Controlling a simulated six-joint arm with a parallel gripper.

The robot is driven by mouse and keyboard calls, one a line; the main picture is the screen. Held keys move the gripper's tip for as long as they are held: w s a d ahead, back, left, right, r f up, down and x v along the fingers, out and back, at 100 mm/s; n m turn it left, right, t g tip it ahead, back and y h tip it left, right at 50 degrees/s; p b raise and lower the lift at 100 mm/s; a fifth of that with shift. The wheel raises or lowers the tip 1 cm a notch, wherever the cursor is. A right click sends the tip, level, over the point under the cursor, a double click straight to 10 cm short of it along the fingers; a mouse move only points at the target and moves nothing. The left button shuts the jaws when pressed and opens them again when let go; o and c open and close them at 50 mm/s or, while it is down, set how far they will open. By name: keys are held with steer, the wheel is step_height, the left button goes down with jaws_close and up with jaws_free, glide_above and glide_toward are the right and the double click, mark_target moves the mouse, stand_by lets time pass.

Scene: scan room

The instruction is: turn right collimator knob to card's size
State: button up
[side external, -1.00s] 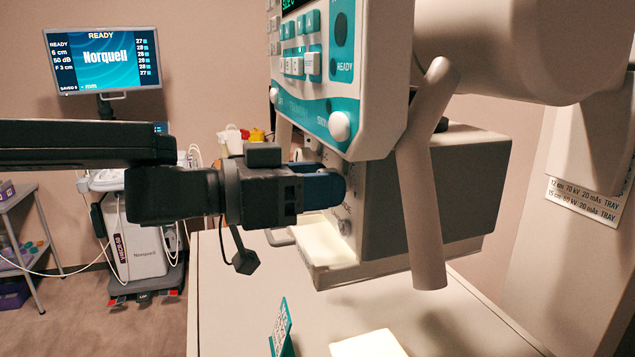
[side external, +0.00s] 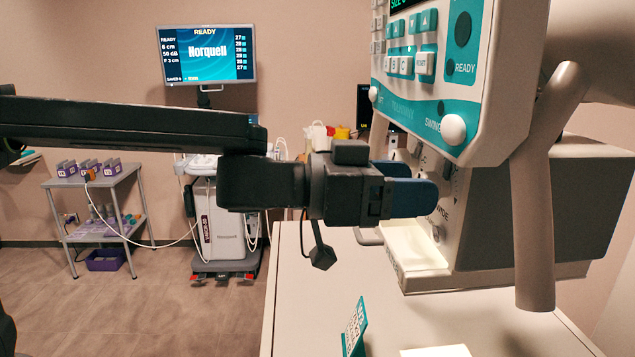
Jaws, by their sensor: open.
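The collimator (side external: 540,205) is a grey box under the tube head, with a pale front face carrying small knobs and partly readable labels. One knob (side external: 438,233) shows low on that face, just below my fingers. My gripper (side external: 423,184) has blue fingers, which are open and point at the face. The near finger covers part of the face, so the right collimator knob cannot be told for sure, nor whether I touch anything. A teal card (side external: 354,329) with pale print stands on the table; its text is too small to read.
The control panel (side external: 455,75) with a white knob (side external: 453,129) hangs just above my gripper. A pale handle bar (side external: 534,220) slants down beside the collimator. The white table (side external: 315,310) lies below. A cart with a monitor (side external: 207,54) and a shelf trolley (side external: 95,200) stand behind.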

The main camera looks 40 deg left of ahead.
steer(key=v, duration=1.2)
steer(key=shift+a, duration=0.15)
steer(key=a+f+n+t+y, duration=0.1)
steer(key=a+f+n+y, duration=0.25)
steer(key=a+y, duration=0.2)
steer(key=a+f+n+t+y, duration=0.1)
steer(key=a+f+n+y, duration=0.1)
steer(key=a+n+y, duration=0.4)
steer(key=s+a+f+m+g, duration=0.1)
steer(key=s+a+f+g, duration=0.3)
steer(key=s+f+g, duration=0.5)
step_height(320, 180, down, 3)
steer(key=shift+s+a+f, duration=0.2)
steer(key=shift+s+a, duration=0.05)
steer(key=shift+s, duration=0.9)
